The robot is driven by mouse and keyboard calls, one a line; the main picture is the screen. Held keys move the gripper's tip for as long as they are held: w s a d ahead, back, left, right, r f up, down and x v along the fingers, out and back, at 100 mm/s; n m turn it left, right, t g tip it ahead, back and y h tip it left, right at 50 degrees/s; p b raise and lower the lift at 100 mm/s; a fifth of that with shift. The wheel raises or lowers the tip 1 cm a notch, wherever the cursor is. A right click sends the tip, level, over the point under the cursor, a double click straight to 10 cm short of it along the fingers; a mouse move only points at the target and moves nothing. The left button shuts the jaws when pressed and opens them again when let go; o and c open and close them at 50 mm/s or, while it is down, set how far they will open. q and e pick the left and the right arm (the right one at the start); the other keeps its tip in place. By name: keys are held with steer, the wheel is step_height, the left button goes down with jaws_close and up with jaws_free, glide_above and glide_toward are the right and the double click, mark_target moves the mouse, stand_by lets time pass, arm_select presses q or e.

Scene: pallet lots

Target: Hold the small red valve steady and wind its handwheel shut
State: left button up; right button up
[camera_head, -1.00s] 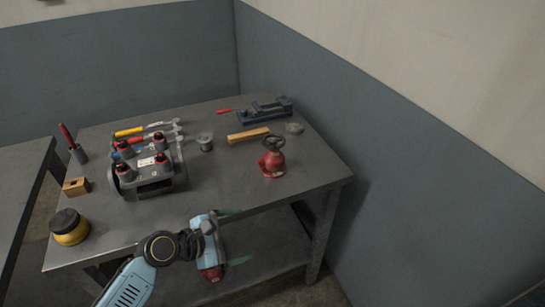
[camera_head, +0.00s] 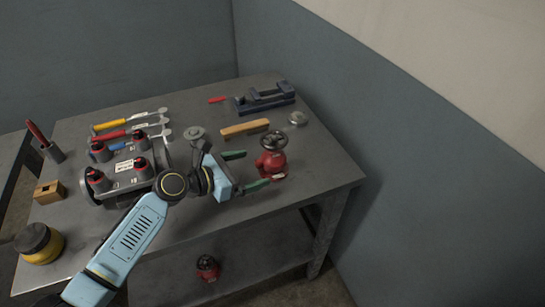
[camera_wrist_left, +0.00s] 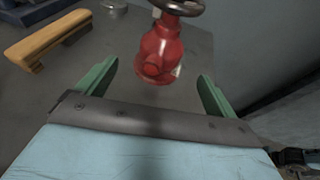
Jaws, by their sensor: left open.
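A red valve (camera_head: 271,164) with a dark handwheel (camera_head: 274,140) on top stands upright near the right end of the workbench. It also shows in the left wrist view (camera_wrist_left: 163,50), where its handwheel is cut by the top edge. My left gripper (camera_head: 251,169) is open beside the valve, its green fingers pointing at it. In the wrist view the valve's lower body lies between the fingertips, with gaps on both sides. A second red valve (camera_head: 208,267) with a dark top sits on the lower shelf. My right gripper is not in view.
A wooden-handled brush or block (camera_head: 245,128), a blue vise (camera_head: 264,97) and a small grey disc (camera_head: 297,118) lie behind the valve. A yellow jar (camera_head: 42,247) stands front left. A wall rises at right.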

mark_target(263, 165)
arm_select(q)
steer(key=b+x, duration=0.1)
steer(key=x, duration=0.2)
steer(key=shift+f, duration=0.1)
steer(key=shift+x, duration=1)
steer(key=shift+w+d+b, duration=0.2)
steer(key=shift+d+b, duration=0.05)
steer(key=shift+b, duration=0.05)
steer(key=shift+w+d+f, duration=0.15)
steer(key=shift+w+d, duration=0.1)
steer(key=shift+d, duration=0.05)
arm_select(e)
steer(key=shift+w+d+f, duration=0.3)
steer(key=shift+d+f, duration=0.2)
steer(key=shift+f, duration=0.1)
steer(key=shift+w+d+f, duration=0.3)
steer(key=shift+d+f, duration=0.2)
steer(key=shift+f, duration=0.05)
arm_select(q)
steer(key=shift+c, duration=0.2)
